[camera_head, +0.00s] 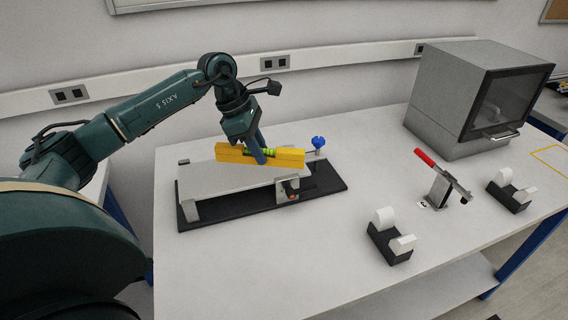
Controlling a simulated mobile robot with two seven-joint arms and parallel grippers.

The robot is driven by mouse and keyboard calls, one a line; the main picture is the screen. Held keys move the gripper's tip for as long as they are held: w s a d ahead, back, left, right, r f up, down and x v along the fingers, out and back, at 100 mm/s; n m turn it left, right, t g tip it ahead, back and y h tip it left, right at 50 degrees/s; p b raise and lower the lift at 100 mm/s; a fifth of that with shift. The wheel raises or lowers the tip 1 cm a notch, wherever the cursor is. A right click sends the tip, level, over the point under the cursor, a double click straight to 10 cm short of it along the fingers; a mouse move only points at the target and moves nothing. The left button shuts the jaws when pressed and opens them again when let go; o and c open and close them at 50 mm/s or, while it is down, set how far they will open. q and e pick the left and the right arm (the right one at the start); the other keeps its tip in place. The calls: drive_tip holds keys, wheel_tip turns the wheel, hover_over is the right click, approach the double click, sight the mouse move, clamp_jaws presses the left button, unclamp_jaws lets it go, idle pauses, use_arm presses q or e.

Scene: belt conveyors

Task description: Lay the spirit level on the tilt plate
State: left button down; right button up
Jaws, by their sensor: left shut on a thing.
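The spirit level (290,158) is a yellow bar with green vials, in the head view left of centre. The tilt plate (215,181) is a light grey plate on a black base, with a blue knob (319,142) at its back right. My left gripper (261,157) reaches down from above and is shut on the spirit level near its middle. The level stands lengthwise along the plate's back part. I cannot tell whether its underside touches the plate. The fingers hide part of the level. My right gripper is not in view.
A grey oven-like box (455,110) stands at the back right. A red-handled clamp (440,184) and two black holders with white ends, one near (385,252) and one farther right (521,208), stand on the white table (280,275). The table's front left is clear.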

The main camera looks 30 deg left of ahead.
sight(250, 168)
use_arm(q)
drive_tip(key=a+n, duration=0.1)
drive_tip(key=a, duration=0.1)
drive_tip(key=a+n+t, duration=0.1)
drive_tip(key=a+n, duration=0.1)
drive_tip(key=a+n+y, duration=0.1)
drive_tip(key=a+n, duration=0.1)
drive_tip(key=shift+w+a, duration=0.2)
drive_tip(key=shift+w, duration=0.2)
wheel_tip(250, 168, down, 2)
drive_tip(key=shift+f+b, duration=0.2)
drive_tip(key=shift+b, duration=0.9)
drive_tip(key=shift+f+b, duration=0.3)
drive_tip(key=shift+f, duration=0.35)
drive_tip(key=shift+f+b, duration=0.25)
drive_tip(key=shift+b, duration=0.1)
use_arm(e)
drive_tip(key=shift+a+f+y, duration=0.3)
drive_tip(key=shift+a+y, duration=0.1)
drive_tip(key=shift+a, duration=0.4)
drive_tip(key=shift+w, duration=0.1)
use_arm(q)
drive_tip(key=shift+s+f+t+b, duration=0.1)
drive_tip(key=shift+f+t+b, duration=0.2)
drive_tip(key=shift+b, duration=0.1)
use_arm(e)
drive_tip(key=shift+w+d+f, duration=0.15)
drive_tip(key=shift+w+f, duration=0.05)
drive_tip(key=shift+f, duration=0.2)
